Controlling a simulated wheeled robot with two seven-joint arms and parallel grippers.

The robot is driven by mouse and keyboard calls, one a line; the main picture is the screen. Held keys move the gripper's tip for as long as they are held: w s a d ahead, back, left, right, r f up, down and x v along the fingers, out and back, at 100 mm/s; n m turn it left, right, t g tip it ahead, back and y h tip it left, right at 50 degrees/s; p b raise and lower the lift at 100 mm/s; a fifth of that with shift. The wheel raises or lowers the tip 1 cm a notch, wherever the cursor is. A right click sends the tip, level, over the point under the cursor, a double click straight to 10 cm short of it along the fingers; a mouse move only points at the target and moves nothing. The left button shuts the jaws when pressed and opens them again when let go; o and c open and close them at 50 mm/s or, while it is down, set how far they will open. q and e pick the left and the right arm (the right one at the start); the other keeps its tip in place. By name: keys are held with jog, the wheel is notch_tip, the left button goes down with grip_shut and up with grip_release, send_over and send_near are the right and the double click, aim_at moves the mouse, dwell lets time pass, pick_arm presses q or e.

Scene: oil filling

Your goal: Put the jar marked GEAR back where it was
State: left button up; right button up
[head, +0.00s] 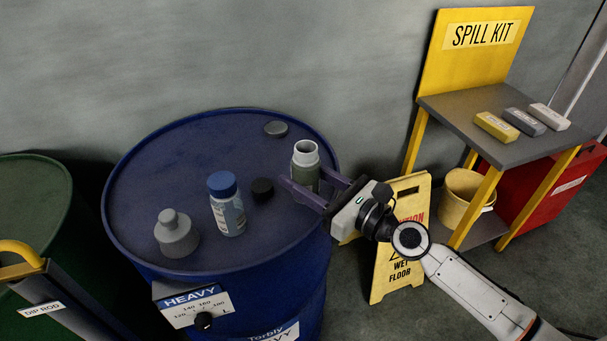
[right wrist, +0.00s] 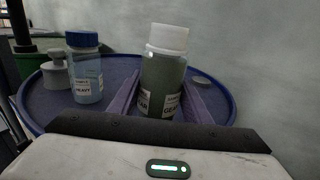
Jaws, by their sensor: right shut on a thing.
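My right gripper (head: 304,180) reaches in from the right and is shut on the jar, one finger on each side. In the right wrist view the jar (right wrist: 164,75) is between the fingers, its GEAR label partly visible. The fingers hide its base in the head view, so I cannot tell whether it touches the drum. My left gripper is not in view.
A yellow wet-floor sign (head: 384,275) and the SPILL KIT table (head: 470,130) with several blocks are to the right.

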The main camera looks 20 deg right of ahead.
jog(key=shift+f+b, duration=0.85)
jog(key=shift+f, duration=0.4)
jog(key=shift+f, duration=0.25)
jog(key=o, duration=1.3)
jog(key=shift+o, duration=0.2)
